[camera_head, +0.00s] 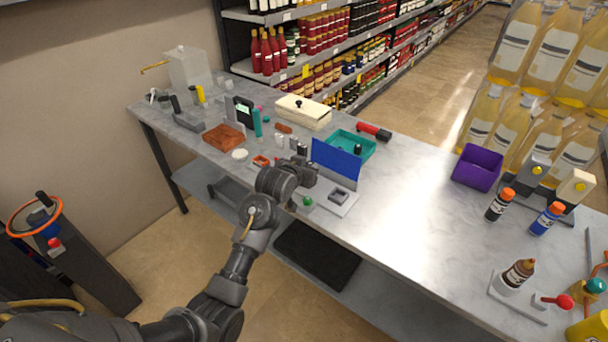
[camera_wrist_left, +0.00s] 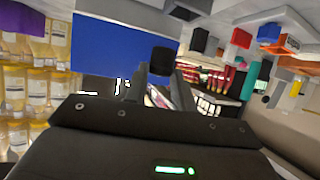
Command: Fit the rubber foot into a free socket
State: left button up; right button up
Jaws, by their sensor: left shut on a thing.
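My left gripper (camera_head: 308,168) is over the near edge of the table, just left of an upright blue panel (camera_head: 336,160). It is shut on a small black piece, which looks like the rubber foot (camera_wrist_left: 163,57) and shows at the fingertips in the left wrist view. In the head view the gripper hides this piece. A grey block with a square recess (camera_head: 339,195) sits on a light plate in front of the blue panel. I cannot tell which sockets are free. Another small black piece (camera_head: 357,149) stands at the teal tray (camera_head: 366,139).
A brown-orange box (camera_head: 224,137), a cream lidded box (camera_head: 303,112) and small parts lie left and behind. A red-and-black tool (camera_head: 374,131) lies behind the tray. A purple bin (camera_head: 477,167) and bottles stand right. The table between panel and bin is clear.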

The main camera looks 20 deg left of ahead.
pick_arm(q)
jog(key=w+f, duration=0.1)
jog(key=w+a+f, duration=0.1)
jog(key=f, duration=0.1)
jog(key=shift+w+a+f, duration=0.25)
jog(key=shift+w+f, duration=0.1)
jog(key=shift+w, duration=0.05)
notch_tip(320, 180, down, 2)
jog(key=shift+p, duration=0.75)
jog(key=shift+s+f, duration=0.3)
jog(key=shift+f, duration=0.35)
jog(key=shift+c, duration=0.3)
jog(key=o, duration=0.9)
jog(key=shift+f, duration=0.1)
jog(key=shift+o, duration=0.7)
jog(key=shift+w, duration=0.2)
